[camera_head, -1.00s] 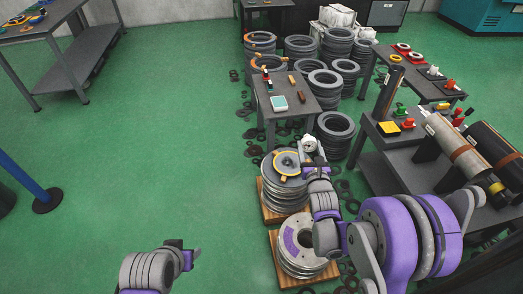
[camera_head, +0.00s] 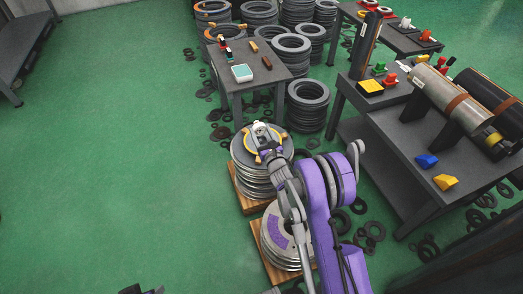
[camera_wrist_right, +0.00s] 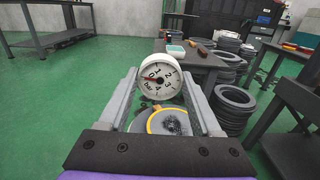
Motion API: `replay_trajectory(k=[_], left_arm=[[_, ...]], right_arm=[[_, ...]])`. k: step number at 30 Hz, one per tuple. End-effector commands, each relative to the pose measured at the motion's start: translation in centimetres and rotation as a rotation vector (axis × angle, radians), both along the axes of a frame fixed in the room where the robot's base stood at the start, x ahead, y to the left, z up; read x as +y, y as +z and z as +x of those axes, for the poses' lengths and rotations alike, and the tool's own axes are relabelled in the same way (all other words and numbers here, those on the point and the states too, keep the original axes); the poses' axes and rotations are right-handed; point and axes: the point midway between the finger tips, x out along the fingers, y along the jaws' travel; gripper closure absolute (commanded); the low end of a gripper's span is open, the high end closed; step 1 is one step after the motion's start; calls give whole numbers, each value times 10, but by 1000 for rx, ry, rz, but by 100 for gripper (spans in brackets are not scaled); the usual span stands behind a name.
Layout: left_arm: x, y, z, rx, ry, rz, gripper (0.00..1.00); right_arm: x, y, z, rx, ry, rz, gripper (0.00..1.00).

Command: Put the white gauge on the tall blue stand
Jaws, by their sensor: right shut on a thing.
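In the head view the white gauge (camera_head: 261,128) shows at the top end of my right arm, over the far part of a stack of flanged discs; contact with the stack cannot be told. A blue block (camera_head: 426,161) lies on the right bench; I cannot tell whether it is the tall blue stand. A dark part at the bottom edge may be my left gripper (camera_head: 143,289), mostly cut off.
The disc stack (camera_head: 248,172) stands on a wooden pallet, with another stack (camera_head: 276,232) nearer. A small grey table (camera_head: 225,62) is beyond. The right bench (camera_head: 415,140) carries cylinders and a yellow block (camera_head: 445,182). Loose rings litter the floor; the green floor at left is clear.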

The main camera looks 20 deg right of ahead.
Motion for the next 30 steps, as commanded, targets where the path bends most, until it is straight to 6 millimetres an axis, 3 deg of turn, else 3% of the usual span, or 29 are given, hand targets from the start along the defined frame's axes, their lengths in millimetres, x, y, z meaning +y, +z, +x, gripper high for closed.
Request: replay_trajectory(k=[1, 3, 7, 12, 22, 30], left_arm=[[0, -32, 2, 11, 0, 0, 50], [0, -54, 4, 19, 0, 0, 50], [0, -84, 8, 28, 0, 0, 50], [0, -101, 11, 31, 0, 0, 50], [0, -114, 14, 32, 0, 0, 50], [0, -118, 15, 32, 0, 0, 50]], right_arm=[[-10, -42, 6, 3, -3, -2, 99], [-20, -73, 13, 3, -3, -2, 99], [-35, -116, 22, 0, -1, -3, 99], [-46, -141, 28, -4, 2, -1, 99], [-48, -194, 29, -5, 4, 0, 99], [-48, -217, 29, -5, 3, -1, 99]])
